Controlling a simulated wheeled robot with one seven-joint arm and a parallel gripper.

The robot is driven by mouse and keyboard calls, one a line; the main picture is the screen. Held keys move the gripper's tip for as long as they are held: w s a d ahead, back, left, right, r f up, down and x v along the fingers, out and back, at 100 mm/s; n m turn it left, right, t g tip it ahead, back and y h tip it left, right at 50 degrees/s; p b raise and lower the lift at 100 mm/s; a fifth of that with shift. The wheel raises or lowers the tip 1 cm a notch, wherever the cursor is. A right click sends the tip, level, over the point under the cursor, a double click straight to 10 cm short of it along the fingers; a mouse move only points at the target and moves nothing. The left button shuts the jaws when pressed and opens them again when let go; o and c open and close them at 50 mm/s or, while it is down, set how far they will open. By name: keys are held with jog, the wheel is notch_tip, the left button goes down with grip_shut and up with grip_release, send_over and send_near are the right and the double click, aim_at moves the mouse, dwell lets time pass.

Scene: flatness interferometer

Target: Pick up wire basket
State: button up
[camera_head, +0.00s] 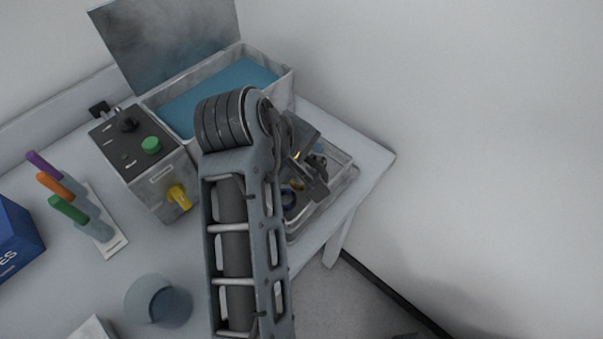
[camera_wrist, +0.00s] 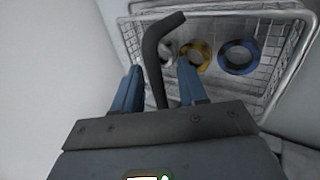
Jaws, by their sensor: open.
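The wire basket (camera_wrist: 283,52) fills the upper right of the wrist view, with thin metal mesh walls. Inside it lie a white ring (camera_wrist: 167,52), a yellow ring (camera_wrist: 194,56) and a blue ring (camera_wrist: 238,57). In the head view the basket (camera_head: 338,172) stands at the table's right end, partly hidden by my arm. My gripper (camera_wrist: 160,82) is open, its two blue fingers pointing toward the basket's near left part. A dark bent rod shows between the fingers; I cannot tell whether it touches them. My gripper (camera_head: 312,180) is over the basket in the head view.
A grey box with a blue inside (camera_head: 225,90) and raised lid stands behind the basket. A control box (camera_head: 145,160) with a green button and yellow knob is left of my arm. Several coloured-handled tools (camera_head: 75,200) and a cup (camera_head: 150,298) stand farther left. The table edge (camera_head: 385,165) is close on the right.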

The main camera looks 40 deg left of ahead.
jog(key=shift+w+f, duration=0.1)
jog(key=shift+f, duration=0.1)
jog(key=shift+c, duration=0.4)
grip_shut()
jog(key=shift+r, duration=0.1)
